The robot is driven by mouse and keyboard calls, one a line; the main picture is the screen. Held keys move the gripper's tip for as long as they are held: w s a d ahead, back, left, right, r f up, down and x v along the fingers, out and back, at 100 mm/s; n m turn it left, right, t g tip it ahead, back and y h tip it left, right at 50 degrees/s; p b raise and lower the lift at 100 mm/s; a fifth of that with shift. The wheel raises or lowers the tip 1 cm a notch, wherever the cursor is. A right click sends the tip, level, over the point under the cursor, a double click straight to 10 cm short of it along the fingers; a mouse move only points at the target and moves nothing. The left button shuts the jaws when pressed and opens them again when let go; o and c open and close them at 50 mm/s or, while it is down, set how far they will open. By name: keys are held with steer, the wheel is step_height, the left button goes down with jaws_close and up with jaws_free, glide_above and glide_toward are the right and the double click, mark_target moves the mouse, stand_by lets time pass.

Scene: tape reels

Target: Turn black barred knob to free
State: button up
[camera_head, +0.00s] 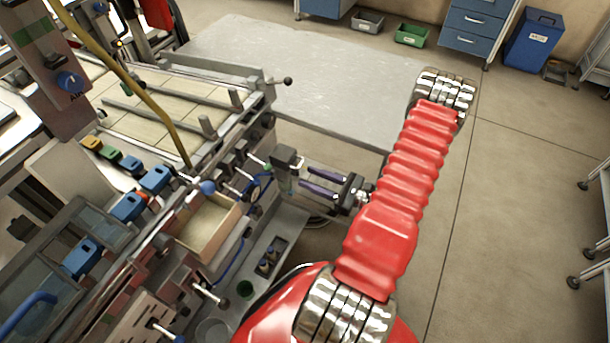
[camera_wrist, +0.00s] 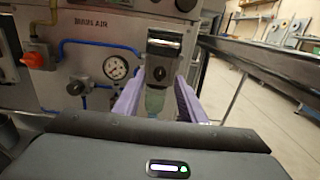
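In the wrist view, a dark block with a pale metal band (camera_wrist: 163,42) stands out from the grey "MAIN AIR" panel, with a translucent bowl (camera_wrist: 155,100) below it. This unit also shows in the head view (camera_head: 286,158). I cannot tell for sure whether its dark top is the black barred knob; no other clear candidate shows. My gripper (camera_wrist: 160,88) is open, its two purple fingers spread on either side of the unit's lower part. In the head view, my gripper (camera_head: 305,178) points left at the unit. Whether the fingers touch it cannot be told.
A metal rail (camera_wrist: 265,55) runs along the right. A pale table (camera_head: 300,75) stands behind.

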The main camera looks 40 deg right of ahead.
mark_target(296, 173)
steer(key=shift+x, duration=1.45)
steer(key=shift+c, duration=0.2)
jaws_close()
